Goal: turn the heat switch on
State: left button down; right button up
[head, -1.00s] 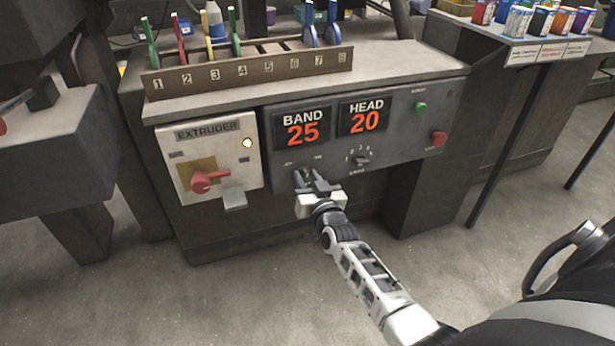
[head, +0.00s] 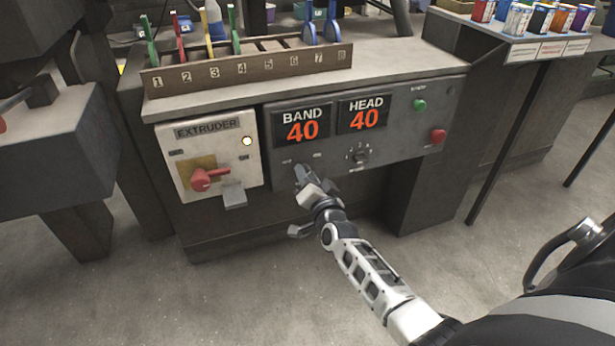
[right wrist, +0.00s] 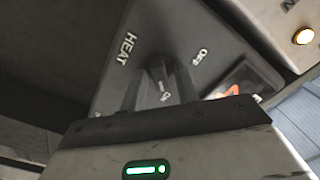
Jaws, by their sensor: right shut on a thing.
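The heat switch (right wrist: 158,78) is a dark knob on the grey control panel (head: 400,152), beside the word HEAT in the right wrist view. A white line on it points toward the ON label; OFF is at the upper right. My right gripper (head: 303,176) is shut on the knob, with a finger on each side in the right wrist view (right wrist: 158,92). In the head view the gripper is rolled and hides most of the knob. The BAND display (head: 302,127) and HEAD display (head: 364,114) both read 40. My left gripper is out of view.
An extruder box (head: 172,152) with a red rotary switch (head: 205,180) and a lit lamp (head: 247,141) is just left. A selector knob (head: 360,156), green button (head: 420,105) and red button (head: 438,136) are to the right. A numbered rack (head: 250,68) stands above.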

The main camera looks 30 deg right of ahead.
dwell(0.4)
jog(key=o, duration=0.6)
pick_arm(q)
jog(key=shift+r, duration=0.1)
pick_arm(e)
jog(key=shift+s, duration=0.1)
